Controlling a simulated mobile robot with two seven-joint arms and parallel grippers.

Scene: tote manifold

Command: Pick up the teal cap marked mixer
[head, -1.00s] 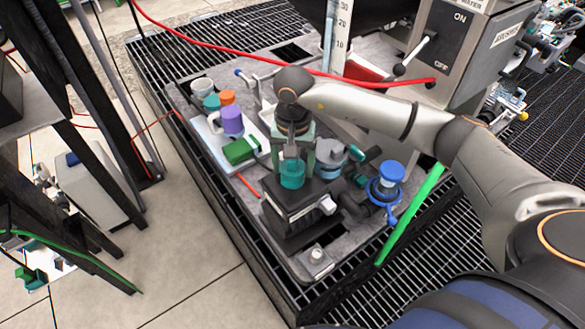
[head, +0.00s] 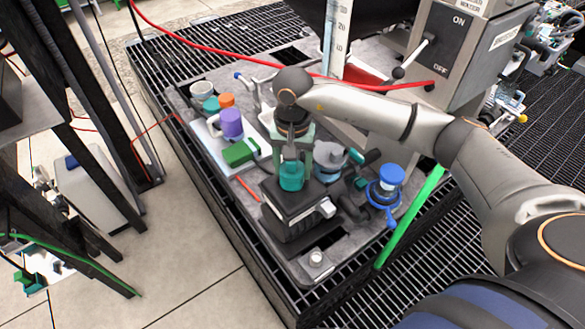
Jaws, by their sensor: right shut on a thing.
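A teal cap (head: 291,176) is at the top of a black block-shaped unit (head: 296,212) near the middle of the head view. Its marking is too small to read. My right gripper (head: 292,160) points down from above and is shut on this teal cap. The cap is upright and at or just above the unit; I cannot tell if there is a gap. A second teal piece (head: 211,104) is on the white tray at the left. My left gripper is not in view.
The white tray (head: 216,144) also holds an orange cap (head: 226,100), a purple cup (head: 231,123) and a green block (head: 239,153). A blue valve cap (head: 391,175) stands right of the black unit. A red hose (head: 220,53) crosses behind my arm.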

